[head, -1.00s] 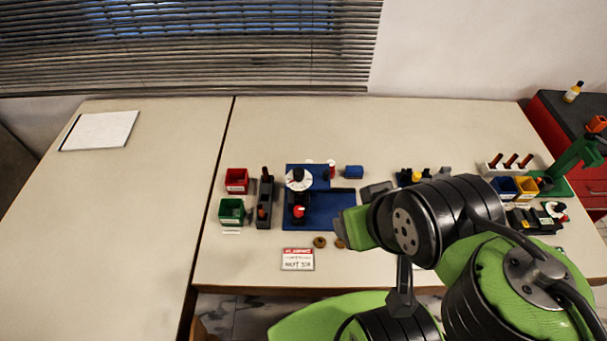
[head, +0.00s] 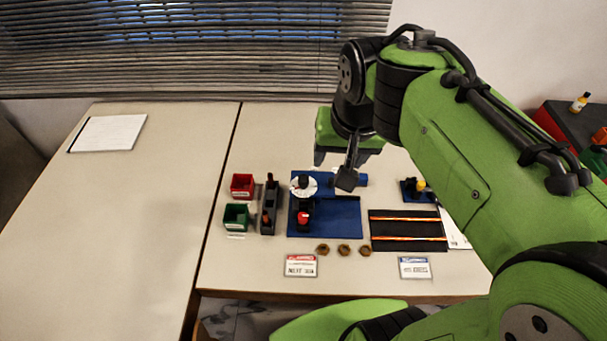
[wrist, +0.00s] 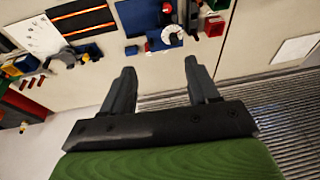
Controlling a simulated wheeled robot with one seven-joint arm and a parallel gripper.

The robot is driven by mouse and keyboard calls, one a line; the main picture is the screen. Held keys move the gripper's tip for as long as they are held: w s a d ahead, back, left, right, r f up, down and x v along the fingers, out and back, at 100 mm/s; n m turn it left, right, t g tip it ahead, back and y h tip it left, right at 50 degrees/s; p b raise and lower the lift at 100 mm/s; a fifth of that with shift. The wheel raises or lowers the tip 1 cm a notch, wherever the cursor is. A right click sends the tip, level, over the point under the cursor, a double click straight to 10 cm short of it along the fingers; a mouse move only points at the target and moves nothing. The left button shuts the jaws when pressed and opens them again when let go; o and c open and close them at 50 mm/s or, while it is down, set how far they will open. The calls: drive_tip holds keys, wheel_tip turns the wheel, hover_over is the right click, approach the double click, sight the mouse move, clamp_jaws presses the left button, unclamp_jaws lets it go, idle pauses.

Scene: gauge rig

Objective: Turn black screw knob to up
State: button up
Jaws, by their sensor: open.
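A blue gauge rig (head: 340,220) stands on the table. A white dial (head: 311,190) with a black knob (head: 303,181) on it sits at the rig's back left. The knob's pointing direction is too small to tell. In front of the dial is a black block with a red top (head: 303,217). My gripper (head: 334,170) is open and empty, above the back of the rig, right of the dial and apart from it. In the wrist view, the dial (wrist: 172,34) shows beyond my open fingers (wrist: 160,68).
A red bin (head: 242,186), a green bin (head: 235,216) and a dark grey holder (head: 269,210) stand left of the rig. A black mat with orange stripes (head: 408,230) lies to the right. Several brown nuts (head: 343,250) lie in front. The left table is mostly clear.

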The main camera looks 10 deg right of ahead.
drive_tip(key=w+f+m+g, duration=0.2)
drive_tip(key=w+f, duration=0.1)
drive_tip(key=w, duration=0.7)
drive_tip(key=m+g+p, duration=0.1)
drive_tip(key=m, duration=0.1)
hover_over(304, 178)
wheel_tip(304, 178, down, 10)
wheel_tip(304, 178, down, 16)
drive_tip(key=shift+r, duration=0.2)
drive_tip(key=c, duration=1)
drive_tip(key=shift+c, duration=0.2)
